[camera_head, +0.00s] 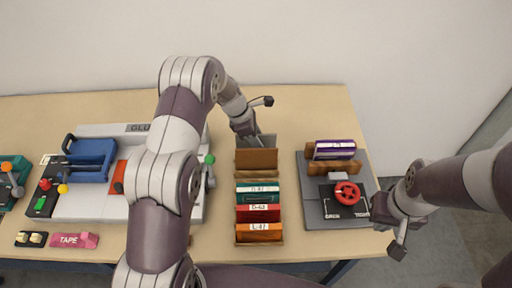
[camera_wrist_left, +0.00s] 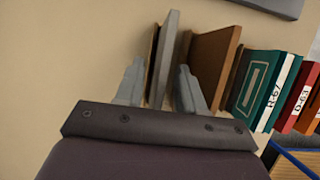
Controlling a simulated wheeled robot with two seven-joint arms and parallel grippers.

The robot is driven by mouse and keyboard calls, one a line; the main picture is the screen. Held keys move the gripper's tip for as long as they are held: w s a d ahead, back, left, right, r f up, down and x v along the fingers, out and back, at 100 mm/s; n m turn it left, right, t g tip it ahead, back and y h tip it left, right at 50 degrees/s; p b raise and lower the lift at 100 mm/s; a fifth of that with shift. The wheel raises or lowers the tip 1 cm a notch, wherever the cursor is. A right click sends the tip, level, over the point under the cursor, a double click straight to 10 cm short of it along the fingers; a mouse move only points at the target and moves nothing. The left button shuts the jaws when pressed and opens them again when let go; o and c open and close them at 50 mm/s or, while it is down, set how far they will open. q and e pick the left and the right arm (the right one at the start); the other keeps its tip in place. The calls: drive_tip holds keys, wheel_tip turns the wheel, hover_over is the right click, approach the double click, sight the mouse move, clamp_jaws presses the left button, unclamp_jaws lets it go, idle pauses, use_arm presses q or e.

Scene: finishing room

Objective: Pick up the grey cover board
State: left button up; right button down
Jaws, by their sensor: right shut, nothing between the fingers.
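The grey cover board (camera_head: 268,141) stands upright at the back of the rack, behind a brown board (camera_head: 257,159). In the left wrist view the grey cover board (camera_wrist_left: 165,60) rises between the two fingers of my left gripper (camera_wrist_left: 160,88). Those fingers are apart, one on each side of it, with small gaps visible. In the head view my left gripper (camera_head: 250,134) is at the back end of the rack, its tips partly hidden. My right gripper (camera_head: 397,232) is shut and empty, off the table's right side.
The rack (camera_head: 239,217) also holds teal, red and orange books (camera_head: 258,229). A press (camera_head: 311,205) with a red wheel and a purple book (camera_head: 335,146) stands to the right. A glue machine (camera_head: 92,208), tape (camera_head: 75,240) and a teal device stand left.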

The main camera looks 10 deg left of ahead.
use_arm(q)
clamp_jaws()
